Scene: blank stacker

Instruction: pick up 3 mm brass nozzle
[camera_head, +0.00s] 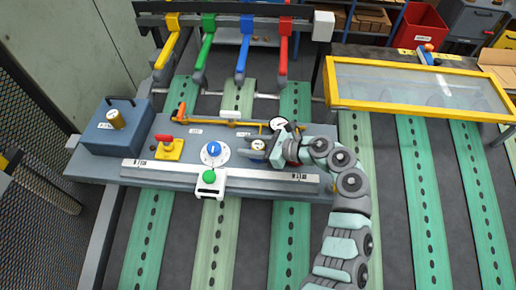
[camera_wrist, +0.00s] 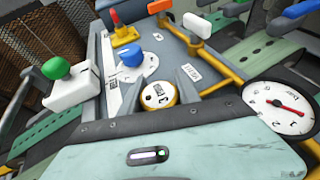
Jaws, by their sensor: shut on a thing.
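A brass nozzle (camera_head: 258,146) with a pale, marked top stands on the grey control bench, right of the blue knob. In the wrist view the same nozzle (camera_wrist: 158,94) shows its round brass rim and white label between the grey fingers. The label is too small to read surely. My gripper (camera_head: 262,152) reaches in from the right and is shut on this nozzle; it also shows in the wrist view (camera_wrist: 160,100). The nozzle's lower part is hidden. A second brass piece (camera_head: 116,119) stands on the blue-grey box at the bench's left end.
A blue knob (camera_head: 214,149), a red-handled yellow switch (camera_head: 168,148) and a green button on a white box (camera_head: 209,180) are left of my gripper. A round dial gauge (camera_wrist: 284,107) and a yellow pipe (camera_wrist: 225,72) are close by on its other side.

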